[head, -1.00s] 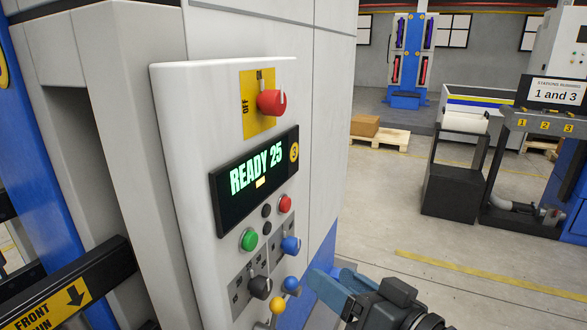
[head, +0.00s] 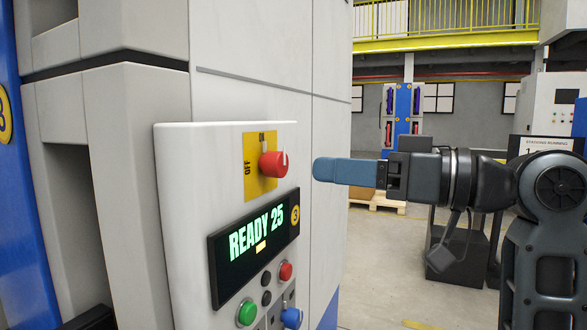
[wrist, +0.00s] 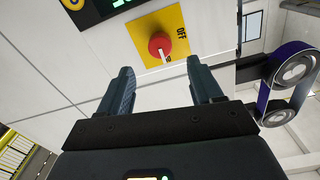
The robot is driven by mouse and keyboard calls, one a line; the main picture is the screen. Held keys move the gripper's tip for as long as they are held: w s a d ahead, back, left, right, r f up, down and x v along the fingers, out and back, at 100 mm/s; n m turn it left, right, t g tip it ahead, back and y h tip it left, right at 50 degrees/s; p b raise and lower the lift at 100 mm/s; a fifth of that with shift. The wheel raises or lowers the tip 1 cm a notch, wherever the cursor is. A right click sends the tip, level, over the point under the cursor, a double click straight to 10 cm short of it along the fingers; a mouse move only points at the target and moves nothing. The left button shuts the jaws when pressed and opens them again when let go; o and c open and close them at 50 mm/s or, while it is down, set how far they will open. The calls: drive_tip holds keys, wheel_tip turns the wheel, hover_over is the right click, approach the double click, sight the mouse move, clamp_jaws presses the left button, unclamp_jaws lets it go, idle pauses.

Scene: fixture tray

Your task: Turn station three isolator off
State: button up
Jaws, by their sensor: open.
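The isolator is a red rotary knob (head: 272,164) on a yellow plate (head: 252,180) marked ON at the top and OFF at the left. In the wrist view the knob (wrist: 160,45) shows a white pointer line towards the ON label. The display (head: 255,238) below reads READY 25 and carries a 3 badge. My gripper (head: 318,170) is to the right of the knob at its height, apart from it. In the wrist view my gripper (wrist: 160,66) is open and empty, its fingers either side of the knob's line.
A green button (head: 246,313), a red button (head: 285,271) and a blue lever (head: 291,317) sit below the display on the panel (head: 180,220). A stations-running sign (head: 545,148) stands at right, partly hidden by my arm.

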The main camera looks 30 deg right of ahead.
sight(284, 165)
drive_tip(key=p+x, duration=0.1)
drive_tip(key=x, duration=0.6)
drive_tip(key=shift+w+a, duration=0.2)
drive_tip(key=shift+w, duration=0.1)
drive_tip(key=c, duration=1.1)
